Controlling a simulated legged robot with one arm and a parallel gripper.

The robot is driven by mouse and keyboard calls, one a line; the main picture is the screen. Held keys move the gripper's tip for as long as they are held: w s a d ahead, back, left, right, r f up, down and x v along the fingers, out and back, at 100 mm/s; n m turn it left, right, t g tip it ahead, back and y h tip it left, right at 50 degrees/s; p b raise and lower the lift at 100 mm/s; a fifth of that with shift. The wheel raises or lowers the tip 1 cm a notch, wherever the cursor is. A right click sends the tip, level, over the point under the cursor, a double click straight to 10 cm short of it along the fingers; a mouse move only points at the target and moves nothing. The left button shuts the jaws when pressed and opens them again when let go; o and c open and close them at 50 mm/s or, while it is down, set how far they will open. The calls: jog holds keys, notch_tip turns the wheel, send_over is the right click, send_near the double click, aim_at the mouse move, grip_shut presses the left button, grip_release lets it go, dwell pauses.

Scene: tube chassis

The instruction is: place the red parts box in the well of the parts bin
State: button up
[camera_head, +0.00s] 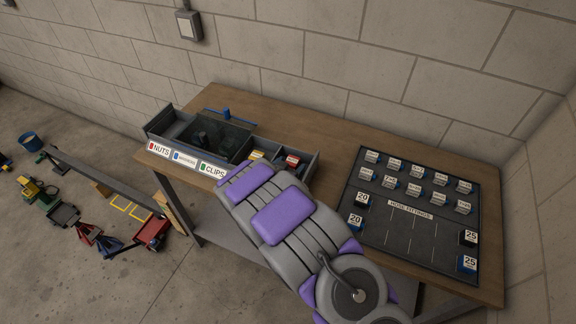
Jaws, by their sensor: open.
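The grey parts bin (311,170) stands at the left end of the wooden workbench, with NUTS, WASHERS and CLIPS labels along its front. Its left well (172,127) looks dark and empty, and its middle part is dark and hard to make out. A small red box (292,160) with a pale label shows in the right part of the bin, close to a yellow one (257,156). I cannot tell how deep the red box sits. My grey and purple arm reaches up to the bin's front right and covers part of it. My gripper is hidden beyond the arm.
A dark hose fittings board (412,255) with several labelled blocks lies on the right of the workbench (335,130). A blue-handled tool (227,113) lies behind the bin. A block wall closes the back. Carts (150,232) and a grey rail stand on the floor at left.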

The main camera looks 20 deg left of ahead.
jog(key=p+v, duration=0.1)
jog(key=v, duration=1.1)
jog(key=shift+r+p, duration=0.1)
jog(key=shift+p, duration=0.2)
jog(key=shift+a, duration=0.1)
jog(key=w+d+r+g+y, duration=0.3)
jog(key=r+g, duration=0.1)
jog(key=r, duration=0.2)
jog(key=s+d+r+g+y, duration=0.1)
jog(key=s+d+r+g, duration=0.3)
jog(key=d+r, duration=0.4)
jog(key=s+d+r+g+h, duration=0.1)
jog(key=s+d+r+g, duration=0.2)
jog(key=s+d, duration=1)
jog(key=s+d+r+n+g+h, duration=0.1)
jog(key=s+d+r+g, duration=0.3)
jog(key=s+d, duration=0.9)
jog(key=s, duration=0.4)
jog(key=shift+s+d+h, duration=0.2)
jog(key=shift+h, duration=0.2)
